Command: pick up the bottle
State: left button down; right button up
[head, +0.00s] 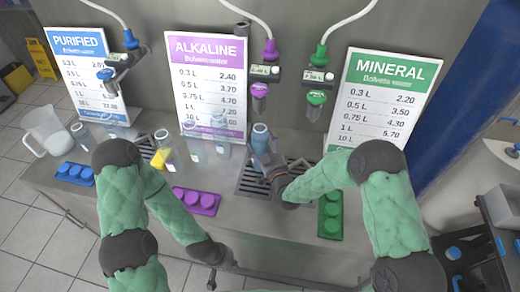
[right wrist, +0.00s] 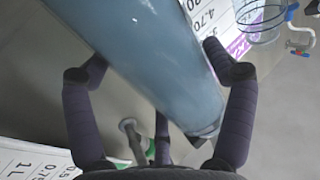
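A blue-tinted translucent bottle (head: 261,140) stands at the middle of the counter, over a drain grate, below the purple-topped dispenser. It fills the upper middle of the right wrist view (right wrist: 150,55), slanting across it. My right gripper (head: 268,165) is at the bottle's near side. In the right wrist view its fingertips (right wrist: 157,62) meet the bottle on both sides, so it looks shut on it. The bottle's lower part is hidden by this gripper in the head view. My left gripper (head: 222,260) is low at the counter's front edge, away from the bottle; its fingers are too small to read.
Several clear bottles (head: 193,140) and a yellow item (head: 163,157) stand left of it. A clear jug (head: 47,130) is at the far left. Blue (head: 75,173), purple (head: 196,201) and green (head: 330,215) cap trays lie along the front. Price signs (head: 208,88) stand behind.

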jog(key=c, duration=0.4)
jog(key=shift+r, duration=0.1)
